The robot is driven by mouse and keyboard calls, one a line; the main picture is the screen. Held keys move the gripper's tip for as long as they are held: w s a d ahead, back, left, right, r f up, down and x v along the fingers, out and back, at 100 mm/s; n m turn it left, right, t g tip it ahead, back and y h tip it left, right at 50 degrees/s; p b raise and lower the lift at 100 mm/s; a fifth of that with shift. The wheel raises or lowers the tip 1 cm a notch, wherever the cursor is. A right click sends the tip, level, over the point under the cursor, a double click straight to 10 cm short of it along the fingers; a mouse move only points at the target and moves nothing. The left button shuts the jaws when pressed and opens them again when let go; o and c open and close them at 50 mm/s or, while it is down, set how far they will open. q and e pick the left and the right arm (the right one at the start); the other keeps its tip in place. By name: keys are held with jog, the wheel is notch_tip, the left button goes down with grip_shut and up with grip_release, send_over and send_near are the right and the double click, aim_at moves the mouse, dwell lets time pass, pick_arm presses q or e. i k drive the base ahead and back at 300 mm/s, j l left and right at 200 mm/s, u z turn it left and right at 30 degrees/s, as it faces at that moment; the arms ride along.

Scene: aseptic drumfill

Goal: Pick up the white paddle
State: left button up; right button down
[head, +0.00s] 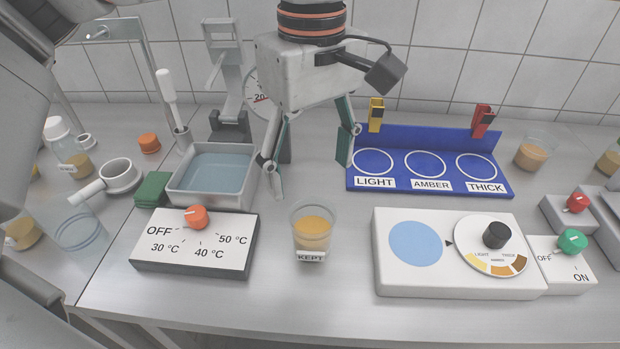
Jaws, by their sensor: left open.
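The white paddle (167,86) stands nearly upright, leaning slightly, at the back left of the bench. Its broad white end is up, and its thin stem goes down into a small grey holder (183,138). My left gripper (312,166) hangs at the centre of the head view, fingers pointing down and spread wide with nothing between them. It is to the right of the paddle and apart from it. My right gripper is not in view.
A metal basin (249,190) of bluish liquid and a grey lever stand (229,118) are near the paddle. A temperature box (195,250), a "KEPT" cup (313,232), a blue rack (430,187) and a dial box (410,283) stand around. Bare bench lies below the gripper.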

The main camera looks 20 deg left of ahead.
aim_at(164, 76)
jog(key=k+l, duration=0.2)
jog(key=k, duration=0.3)
jog(key=k+l, duration=0.2)
jog(key=k, duration=0.25)
